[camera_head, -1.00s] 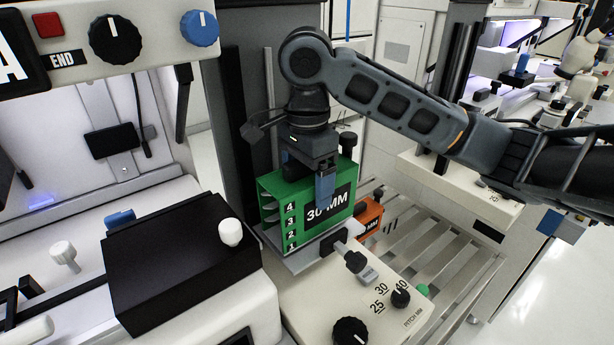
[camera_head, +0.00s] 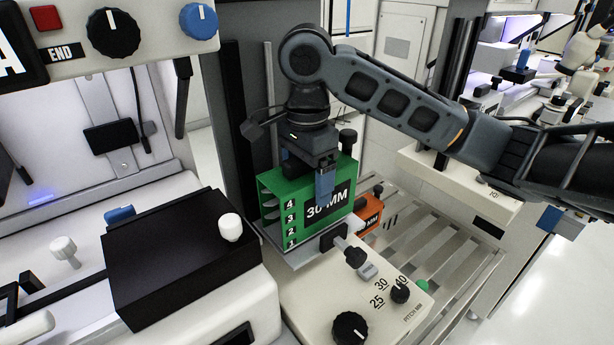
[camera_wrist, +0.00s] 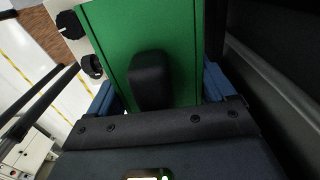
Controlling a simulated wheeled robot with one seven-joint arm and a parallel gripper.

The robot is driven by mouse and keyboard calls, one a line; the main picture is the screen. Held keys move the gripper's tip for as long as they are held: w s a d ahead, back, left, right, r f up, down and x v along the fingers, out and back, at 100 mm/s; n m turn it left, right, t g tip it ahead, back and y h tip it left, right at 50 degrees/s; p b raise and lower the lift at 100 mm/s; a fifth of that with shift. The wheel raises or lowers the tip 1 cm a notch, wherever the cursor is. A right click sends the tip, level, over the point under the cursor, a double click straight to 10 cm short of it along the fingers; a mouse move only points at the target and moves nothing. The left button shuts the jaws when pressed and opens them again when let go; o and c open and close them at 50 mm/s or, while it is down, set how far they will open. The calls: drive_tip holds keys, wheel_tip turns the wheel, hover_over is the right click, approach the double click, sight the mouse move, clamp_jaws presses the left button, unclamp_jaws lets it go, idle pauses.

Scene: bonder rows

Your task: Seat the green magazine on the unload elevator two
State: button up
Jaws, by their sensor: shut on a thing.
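The green magazine (camera_head: 290,219), labelled 30 MM with slots numbered 1 to 4, stands upright on the grey plate (camera_head: 292,258) of the elevator, or just over it; I cannot tell if it touches. My gripper (camera_head: 325,180) comes from above and is shut on the green magazine, its blue fingers at the sides. In the wrist view the magazine's green top (camera_wrist: 115,40) with a black handle (camera_wrist: 150,80) lies between the blue fingers. A dark clamp knob (camera_head: 345,246) is in front of the magazine.
A cream panel (camera_head: 320,300) with a pitch dial (camera_head: 399,292) is in front. A black box (camera_head: 170,255) stands at left. Dark column rails (camera_head: 235,120) rise behind.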

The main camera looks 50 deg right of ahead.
drive_tip(key=shift+f, duration=0.7)
drive_tip(key=o, duration=1.6)
drive_tip(key=shift+r, duration=0.15)
wheel_tip(320, 180, up, 8)
drive_tip(key=shift+f, duration=0.2)
idle(0.3)
